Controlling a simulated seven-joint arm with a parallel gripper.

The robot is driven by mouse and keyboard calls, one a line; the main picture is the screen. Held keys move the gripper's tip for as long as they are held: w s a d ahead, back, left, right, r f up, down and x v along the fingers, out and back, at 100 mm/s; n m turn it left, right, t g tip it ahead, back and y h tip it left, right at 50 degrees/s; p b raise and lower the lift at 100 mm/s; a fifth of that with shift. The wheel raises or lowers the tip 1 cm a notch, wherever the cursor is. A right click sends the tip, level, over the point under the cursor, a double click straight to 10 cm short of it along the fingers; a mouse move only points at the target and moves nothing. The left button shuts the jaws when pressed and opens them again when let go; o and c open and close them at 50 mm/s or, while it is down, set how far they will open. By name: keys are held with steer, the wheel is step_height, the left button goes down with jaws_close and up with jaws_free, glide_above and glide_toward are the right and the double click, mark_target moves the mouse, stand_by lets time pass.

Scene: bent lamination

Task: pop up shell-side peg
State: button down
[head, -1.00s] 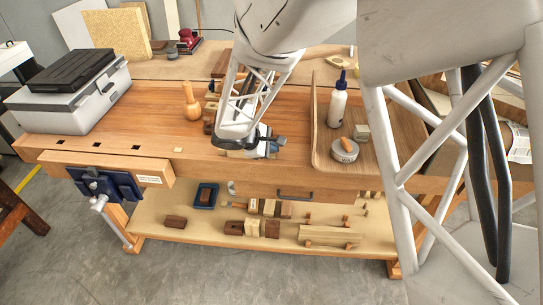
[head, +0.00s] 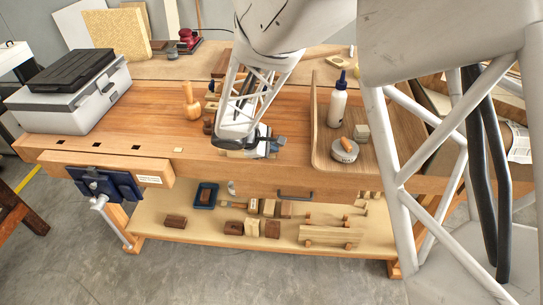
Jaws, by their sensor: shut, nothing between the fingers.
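My gripper (head: 262,148) is low over the front part of the wooden bench, right of centre, pointing down. It is shut and empty. Its fingertips are small and partly hidden by my wrist, so I cannot tell whether they touch anything. A small pale square peg (head: 178,149) sits in the bench top near the front edge, left of my gripper, about flush with the surface. I cannot tell whether this is the shell-side peg. Any peg beneath my gripper is hidden by it.
Dark square holes (head: 135,147) line the bench front at left. A mallet (head: 191,103) and dark wood blocks (head: 208,125) stand behind my gripper. At right a wooden tray (head: 318,150) holds a glue bottle (head: 338,103) and a round tin (head: 344,151). A toolbox (head: 70,90) fills the left end.

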mark_target(277, 157)
steer(key=shift+f, duration=0.65)
stand_by(0.9)
steer(key=shift+s+d+f, duration=0.1)
steer(key=shift+f, duration=0.35)
steer(key=shift+s+d+f, duration=0.1)
steer(key=shift+f, duration=0.3)
stand_by(0.8)
steer(key=shift+r, duration=0.7)
steer(key=shift+w+r, duration=0.1)
steer(key=shift+r, duration=0.3)
steer(key=shift+a+r, duration=0.1)
steer(key=shift+r, duration=0.25)
steer(key=shift+w+r, duration=0.1)
steer(key=shift+r, duration=2.2)
